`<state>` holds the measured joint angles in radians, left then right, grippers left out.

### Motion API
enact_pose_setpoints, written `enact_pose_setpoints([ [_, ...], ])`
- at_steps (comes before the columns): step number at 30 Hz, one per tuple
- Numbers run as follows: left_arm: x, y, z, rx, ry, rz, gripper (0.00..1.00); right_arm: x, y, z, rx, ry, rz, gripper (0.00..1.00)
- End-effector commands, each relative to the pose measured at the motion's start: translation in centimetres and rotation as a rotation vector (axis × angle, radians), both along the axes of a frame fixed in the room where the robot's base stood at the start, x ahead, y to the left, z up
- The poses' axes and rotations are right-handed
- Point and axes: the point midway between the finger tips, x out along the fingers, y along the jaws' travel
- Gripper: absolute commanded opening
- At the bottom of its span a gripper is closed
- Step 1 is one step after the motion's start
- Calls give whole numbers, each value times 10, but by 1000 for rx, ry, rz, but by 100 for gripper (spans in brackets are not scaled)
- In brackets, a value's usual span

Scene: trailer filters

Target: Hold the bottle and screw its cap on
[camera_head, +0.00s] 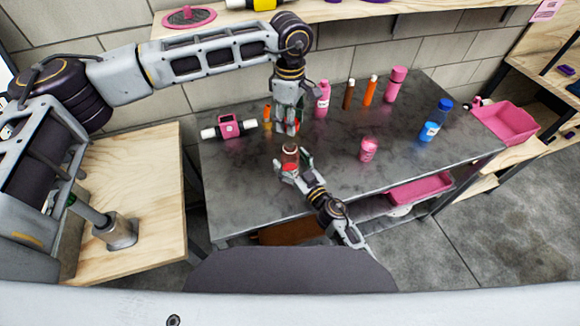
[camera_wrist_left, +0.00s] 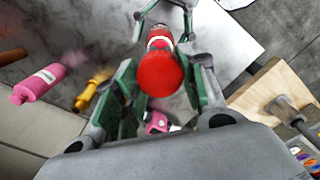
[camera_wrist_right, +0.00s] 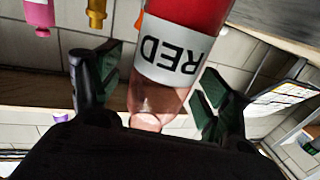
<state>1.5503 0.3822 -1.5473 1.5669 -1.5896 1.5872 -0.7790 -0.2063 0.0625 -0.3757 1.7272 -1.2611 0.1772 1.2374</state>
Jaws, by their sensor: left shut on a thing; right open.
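The bottle (camera_head: 290,160) stands upright on the grey table, with red contents, a clear upper part and a white label reading RED. In the right wrist view the bottle (camera_wrist_right: 175,60) appears upside down between the fingers. My right gripper (camera_head: 293,166) is open around it, with a gap visible on one side. My left gripper (camera_head: 286,130) points down above the bottle. It is shut on a round red cap (camera_wrist_left: 160,75), which appears in line over the bottle in the left wrist view. The cap is mostly hidden by the fingers in the head view.
Pink (camera_head: 323,98), brown (camera_head: 348,94) and orange (camera_head: 370,90) bottles stand at the back. A pink-and-white device (camera_head: 229,127) lies at left. The front right tabletop is clear.

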Motion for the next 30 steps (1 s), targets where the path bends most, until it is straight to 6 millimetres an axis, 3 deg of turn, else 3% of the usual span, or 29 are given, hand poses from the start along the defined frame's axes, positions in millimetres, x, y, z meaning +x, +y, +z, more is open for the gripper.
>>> enact_pose_setpoints([
  [13, 0, 0, 0, 0, 0, 0, 31, 3, 2, 0, 1, 1, 0, 77],
  [27, 0, 0, 0, 0, 0, 0, 31, 3, 2, 0, 1, 1, 0, 16],
  [30, 0, 0, 0, 0, 0, 0, 31, 3, 2, 0, 0, 0, 0, 9],
])
